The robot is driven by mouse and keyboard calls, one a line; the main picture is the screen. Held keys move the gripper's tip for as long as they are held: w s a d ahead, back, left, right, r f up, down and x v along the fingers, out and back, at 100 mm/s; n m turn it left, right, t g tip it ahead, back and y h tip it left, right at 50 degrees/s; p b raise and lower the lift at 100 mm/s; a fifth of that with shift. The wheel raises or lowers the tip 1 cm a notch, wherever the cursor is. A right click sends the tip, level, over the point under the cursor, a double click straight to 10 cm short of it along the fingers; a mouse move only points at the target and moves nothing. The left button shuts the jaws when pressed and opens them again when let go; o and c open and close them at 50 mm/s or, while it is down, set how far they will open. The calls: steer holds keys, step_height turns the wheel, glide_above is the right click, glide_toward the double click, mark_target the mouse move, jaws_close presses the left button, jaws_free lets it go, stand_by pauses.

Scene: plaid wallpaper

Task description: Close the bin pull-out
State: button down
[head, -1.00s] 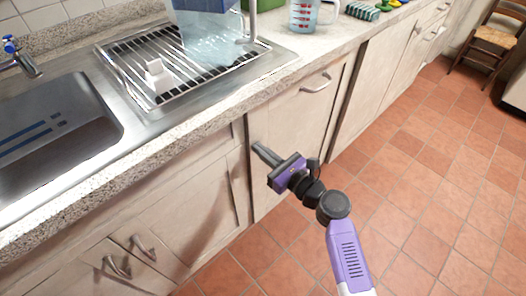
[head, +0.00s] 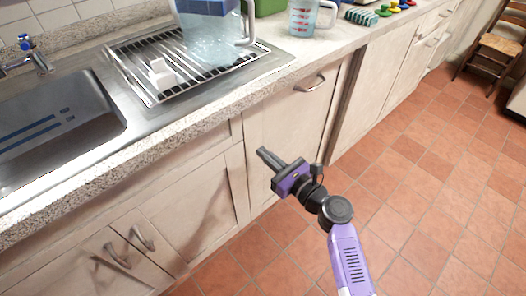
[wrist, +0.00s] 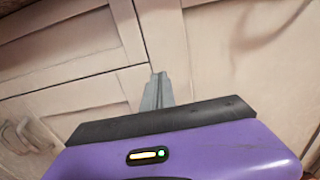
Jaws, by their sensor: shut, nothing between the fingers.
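The bin pull-out is the pale wooden front (head: 288,125) under the counter, right of the sink cabinet, with a metal bar handle (head: 311,84) near its top. In the head view it looks nearly flush with the cabinets; I cannot tell whether a small gap is left. My gripper (head: 262,152) is shut and empty, its fingertips before the left part of this front, below the handle level. Contact cannot be made out. In the wrist view my gripper (wrist: 158,78) points at the seam between two pale fronts.
The sink cabinet doors (head: 185,215) with handles are at the left, shut. The granite counter (head: 180,135) overhangs above, with the sink (head: 60,130) and a drying rack (head: 200,70). The tiled floor (head: 420,200) at the right is clear; a chair (head: 495,45) stands far back.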

steer(key=p+v, duration=0.1)
steer(key=v, duration=0.8)
steer(key=shift+s+d, duration=0.15)
steer(key=shift+f, duration=0.1)
